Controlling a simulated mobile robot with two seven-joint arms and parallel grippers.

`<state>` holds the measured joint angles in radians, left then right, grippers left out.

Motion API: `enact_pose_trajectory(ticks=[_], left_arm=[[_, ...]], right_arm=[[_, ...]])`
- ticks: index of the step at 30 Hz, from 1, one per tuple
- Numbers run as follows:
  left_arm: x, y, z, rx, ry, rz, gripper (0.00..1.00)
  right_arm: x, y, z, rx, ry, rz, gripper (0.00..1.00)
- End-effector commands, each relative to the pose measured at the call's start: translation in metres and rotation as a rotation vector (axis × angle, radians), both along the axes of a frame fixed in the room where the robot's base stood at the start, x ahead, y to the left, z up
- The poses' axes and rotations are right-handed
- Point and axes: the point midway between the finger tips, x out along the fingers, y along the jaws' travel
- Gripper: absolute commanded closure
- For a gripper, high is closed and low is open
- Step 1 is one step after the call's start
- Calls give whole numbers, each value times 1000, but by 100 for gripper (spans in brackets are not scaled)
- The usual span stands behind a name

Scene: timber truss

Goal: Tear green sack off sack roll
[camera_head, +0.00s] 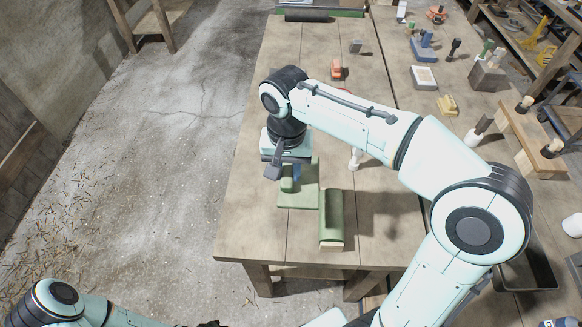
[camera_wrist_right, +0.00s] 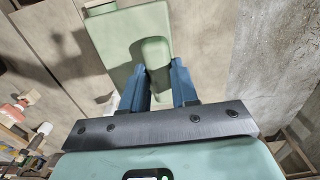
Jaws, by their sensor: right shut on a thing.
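The green sack roll (camera_head: 331,222) lies near the front edge of the workbench. A flat green sack (camera_head: 298,200) extends from its left side and looks joined to it. My right gripper (camera_head: 285,178) is above the sack's left part, shut on it. In the right wrist view the sack (camera_wrist_right: 128,40) lies ahead, with a raised fold between my two blue fingers (camera_wrist_right: 158,80). Part of the roll shows at the top edge there. My left arm shows only at the bottom left of the head view; its gripper is not in view.
The workbench (camera_head: 245,200) is bare left of and in front of the sack. A white bottle (camera_head: 354,158) stands right of it, and an orange item (camera_head: 336,70) is farther back. Several tools and blocks crowd the bench on the right. The floor at left is open.

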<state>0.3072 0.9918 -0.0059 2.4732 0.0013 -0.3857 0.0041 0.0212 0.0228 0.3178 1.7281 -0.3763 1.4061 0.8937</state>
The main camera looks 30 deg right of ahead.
Motion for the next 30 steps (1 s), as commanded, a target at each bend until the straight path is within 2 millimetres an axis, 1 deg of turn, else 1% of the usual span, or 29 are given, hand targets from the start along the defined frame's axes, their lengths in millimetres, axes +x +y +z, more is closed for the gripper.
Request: enact_pose_trajectory(ticks=[1, 20, 30], left_arm=[[4, 0, 4, 0, -4, 0, 57], [28, 0, 24, 0, -31, 0, 57], [31, 0, 27, 0, -36, 0, 57]], right_arm=[[2, 3, 3, 0, -1, 3, 100], [18, 28, 13, 0, -2, 2, 100], [26, 41, 17, 0, -1, 1, 100]])
